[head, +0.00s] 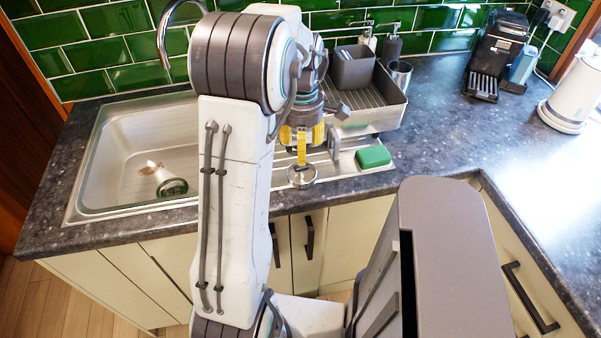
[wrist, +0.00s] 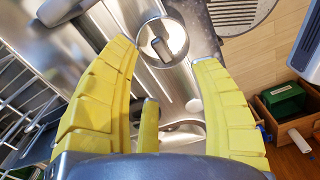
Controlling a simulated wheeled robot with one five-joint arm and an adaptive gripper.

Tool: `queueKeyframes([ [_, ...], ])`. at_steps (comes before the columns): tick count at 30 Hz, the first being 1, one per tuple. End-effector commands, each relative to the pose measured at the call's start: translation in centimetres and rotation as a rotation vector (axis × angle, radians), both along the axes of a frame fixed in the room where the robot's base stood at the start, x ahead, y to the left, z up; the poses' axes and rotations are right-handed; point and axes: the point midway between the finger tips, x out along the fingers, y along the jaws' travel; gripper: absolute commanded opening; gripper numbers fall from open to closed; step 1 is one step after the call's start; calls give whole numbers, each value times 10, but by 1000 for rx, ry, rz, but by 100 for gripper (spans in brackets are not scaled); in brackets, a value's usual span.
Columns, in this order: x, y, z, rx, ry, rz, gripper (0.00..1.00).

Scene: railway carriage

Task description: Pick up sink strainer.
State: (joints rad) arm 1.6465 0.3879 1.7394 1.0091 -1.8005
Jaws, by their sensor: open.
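The sink strainer (head: 301,178) looks like a small round metal piece on the drainboard by the worktop's front edge. In the wrist view it is a round metal rim with a blocky grey part inside (wrist: 164,44), ahead of my fingertips. My gripper (head: 301,150), with yellow ridged fingers, points down just above the strainer in the head view. In the wrist view the gripper (wrist: 164,62) is spread wide with nothing held between its fingers. A gap shows between the fingertips and the strainer; whether any finger touches it I cannot tell.
The steel sink basin (head: 110,160) lies left, with a tipped glass (head: 172,186) and brown scraps inside. A dish rack (head: 385,115) with a grey caddy (head: 352,66) stands behind my gripper. A green sponge (head: 373,157) lies right of it. The right worktop is mostly clear.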

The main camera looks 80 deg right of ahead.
Motion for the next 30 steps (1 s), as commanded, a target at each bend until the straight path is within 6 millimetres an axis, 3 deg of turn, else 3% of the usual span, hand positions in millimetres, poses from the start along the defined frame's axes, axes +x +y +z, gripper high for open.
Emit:
queueKeyframes([
  [10, 0, 1, -1, 6, 0, 282, 57],
  [22, 2, 1, -29, 8, 0, 308, 57],
  [30, 6, 1, -61, 8, 0, 307, 57],
])
